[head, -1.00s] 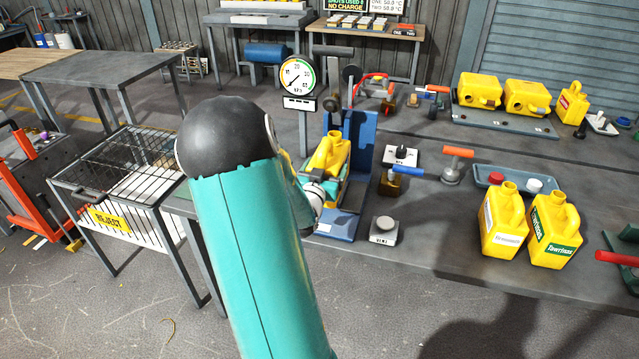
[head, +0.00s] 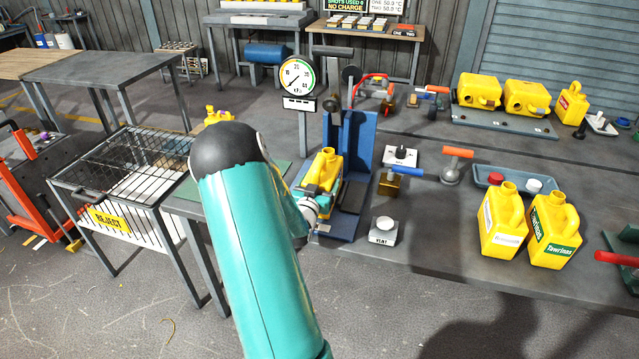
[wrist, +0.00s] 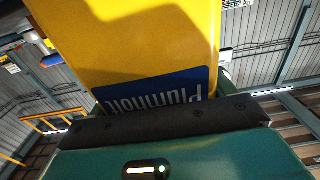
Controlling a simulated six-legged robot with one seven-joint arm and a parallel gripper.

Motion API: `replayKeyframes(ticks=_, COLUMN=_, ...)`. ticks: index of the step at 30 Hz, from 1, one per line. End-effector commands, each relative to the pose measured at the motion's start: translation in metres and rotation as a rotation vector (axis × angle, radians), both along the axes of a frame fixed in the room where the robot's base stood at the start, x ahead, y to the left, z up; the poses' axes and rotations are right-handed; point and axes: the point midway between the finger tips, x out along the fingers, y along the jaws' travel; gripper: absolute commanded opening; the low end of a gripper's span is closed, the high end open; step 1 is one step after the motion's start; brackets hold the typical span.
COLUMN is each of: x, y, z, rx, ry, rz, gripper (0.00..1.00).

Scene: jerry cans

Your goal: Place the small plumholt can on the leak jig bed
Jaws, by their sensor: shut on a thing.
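The small yellow Plumholt can (head: 327,166) is in my gripper (head: 318,188), over the left part of the leak jig. In the wrist view its blue Plumholt label (wrist: 155,92) shows upside down, close against the dark finger edge of my gripper (wrist: 180,118). The leak jig has blue upright plates (head: 363,140) and a blue bed (head: 338,228) with a dark pad (head: 352,196). The can looks upright, left of that pad and in front of the uprights. I cannot tell whether its base touches the bed, as my gripper hides its lower part.
A pressure gauge (head: 297,76) stands behind the jig. A vent button box (head: 384,231) and a brass block with a blue handle (head: 390,183) are to its right. Two yellow cans (head: 503,225) (head: 553,232) stand further right. The reject rack (head: 110,219) is at left.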

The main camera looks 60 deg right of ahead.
Motion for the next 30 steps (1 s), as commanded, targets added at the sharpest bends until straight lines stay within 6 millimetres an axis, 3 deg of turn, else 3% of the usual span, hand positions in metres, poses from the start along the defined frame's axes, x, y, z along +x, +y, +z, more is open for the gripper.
replayKeyframes(ticks=1, x=0.000, y=0.000, z=-0.002, rx=0.000, ry=0.001, rz=0.000, gripper=0.56)
replayKeyframes(ticks=2, x=0.000, y=0.000, z=-0.001, rx=0.000, ry=0.001, rz=0.000, gripper=0.88)
replayKeyframes(ticks=4, x=0.000, y=0.000, z=-0.001, rx=0.000, ry=0.000, rz=0.000, gripper=1.00)
replayKeyframes(ticks=14, x=0.000, y=0.001, z=0.003, rx=-0.001, ry=-0.001, rz=0.000, gripper=1.00)
replayKeyframes(ticks=20, x=-0.004, y=0.032, z=0.002, rx=0.001, ry=0.000, rz=0.002, gripper=1.00)
replayKeyframes(ticks=30, x=-0.015, y=0.101, z=0.002, rx=0.001, ry=0.000, rz=0.003, gripper=1.00)
